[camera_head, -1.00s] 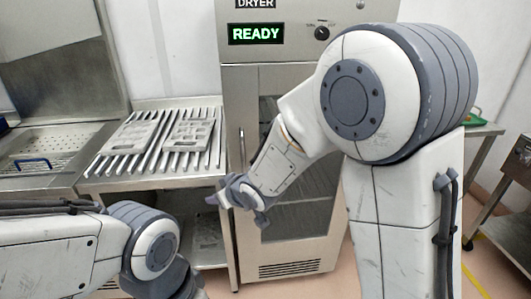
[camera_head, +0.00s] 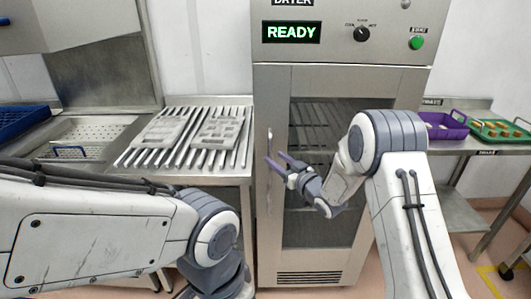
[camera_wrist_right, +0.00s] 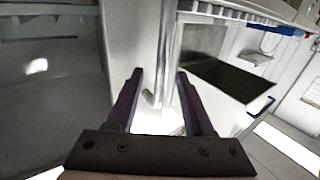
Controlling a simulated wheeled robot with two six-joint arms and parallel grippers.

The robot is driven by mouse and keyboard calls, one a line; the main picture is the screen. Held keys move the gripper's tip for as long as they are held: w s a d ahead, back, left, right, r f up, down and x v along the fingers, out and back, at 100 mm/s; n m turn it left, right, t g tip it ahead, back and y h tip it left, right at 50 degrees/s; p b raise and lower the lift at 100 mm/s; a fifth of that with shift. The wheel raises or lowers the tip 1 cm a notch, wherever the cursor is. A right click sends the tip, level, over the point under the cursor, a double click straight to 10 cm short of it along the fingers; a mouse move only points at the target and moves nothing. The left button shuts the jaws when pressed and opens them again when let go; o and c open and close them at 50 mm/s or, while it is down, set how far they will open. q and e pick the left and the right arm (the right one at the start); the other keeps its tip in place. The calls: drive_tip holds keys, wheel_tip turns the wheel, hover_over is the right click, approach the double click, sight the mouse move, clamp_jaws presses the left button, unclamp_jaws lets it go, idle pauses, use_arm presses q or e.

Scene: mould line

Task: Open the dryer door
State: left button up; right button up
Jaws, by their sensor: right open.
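The steel dryer (camera_head: 335,78) stands in the middle of the head view, its display reading READY. Its door (camera_head: 272,225) is shut and has a dark glass window (camera_head: 320,225). A slim vertical handle (camera_head: 270,145) runs along the door's left edge. My right gripper (camera_head: 274,161) is open and empty at the handle's height, fingertips pointing at it. In the right wrist view the handle bar (camera_wrist_right: 167,55) appears in the gap between the two open fingers (camera_wrist_right: 159,78); contact cannot be told. My left arm is at lower left, its gripper out of view.
Left of the dryer is a slatted steel rack table (camera_head: 120,163) carrying two grey moulded trays (camera_head: 165,128). A perforated sink-like counter (camera_head: 85,140) lies further left. At right a bench holds a purple crate (camera_head: 443,133) and a green tray (camera_head: 480,128).

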sight(271, 155)
drive_tip(key=shift+x, duration=2)
drive_tip(key=shift+a, duration=0.1)
clamp_jaws()
